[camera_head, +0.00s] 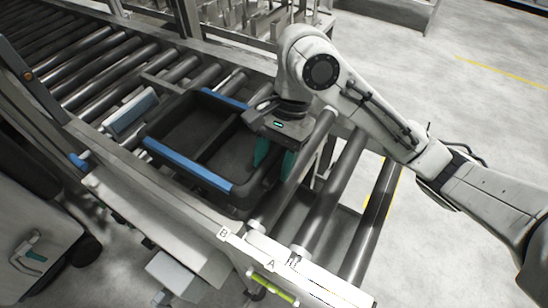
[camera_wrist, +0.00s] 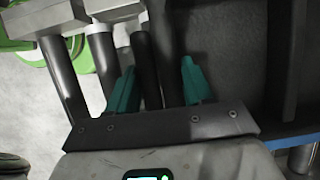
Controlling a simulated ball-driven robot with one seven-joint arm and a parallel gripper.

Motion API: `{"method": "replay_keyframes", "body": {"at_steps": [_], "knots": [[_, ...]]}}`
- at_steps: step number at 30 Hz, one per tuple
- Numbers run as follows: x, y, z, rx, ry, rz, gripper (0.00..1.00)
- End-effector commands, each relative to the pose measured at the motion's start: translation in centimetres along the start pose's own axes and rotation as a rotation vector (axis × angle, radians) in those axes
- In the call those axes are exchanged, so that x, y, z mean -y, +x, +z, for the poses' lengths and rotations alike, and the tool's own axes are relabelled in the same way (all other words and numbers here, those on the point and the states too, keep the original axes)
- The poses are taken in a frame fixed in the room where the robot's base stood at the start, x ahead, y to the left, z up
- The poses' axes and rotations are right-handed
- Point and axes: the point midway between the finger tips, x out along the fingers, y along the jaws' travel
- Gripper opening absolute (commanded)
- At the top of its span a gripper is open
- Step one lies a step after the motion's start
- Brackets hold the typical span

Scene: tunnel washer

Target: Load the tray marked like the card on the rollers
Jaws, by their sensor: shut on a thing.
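A dark tray (camera_head: 190,172) with blue strips on two opposite edges sits on the rollers, divided inside by a dark crossbar. I cannot make out a mark on it. My gripper (camera_head: 274,158) is at the tray's right wall, its teal fingers pointing down and shut on that wall. In the wrist view, the teal fingers of my gripper (camera_wrist: 158,88) stand apart with dark material and rollers around them, and the tray (camera_wrist: 230,60) fills the right side.
Bare rollers (camera_head: 325,195) lie right of the tray, and more rollers (camera_head: 100,65) run to the upper left. The pale front rail (camera_head: 300,272) carries small letter labels, B and A. A green-yellow bar (camera_head: 272,288) is below it. Open floor lies at right.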

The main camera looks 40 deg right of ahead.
Motion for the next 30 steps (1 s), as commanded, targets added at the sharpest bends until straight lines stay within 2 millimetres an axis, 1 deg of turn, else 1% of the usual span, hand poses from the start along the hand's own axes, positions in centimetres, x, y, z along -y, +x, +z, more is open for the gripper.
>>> {"method": "replay_keyframes", "body": {"at_steps": [30], "knots": [[-0.1, 3.7, -1.6, 0.0, 0.0, -0.002, 0.08]]}}
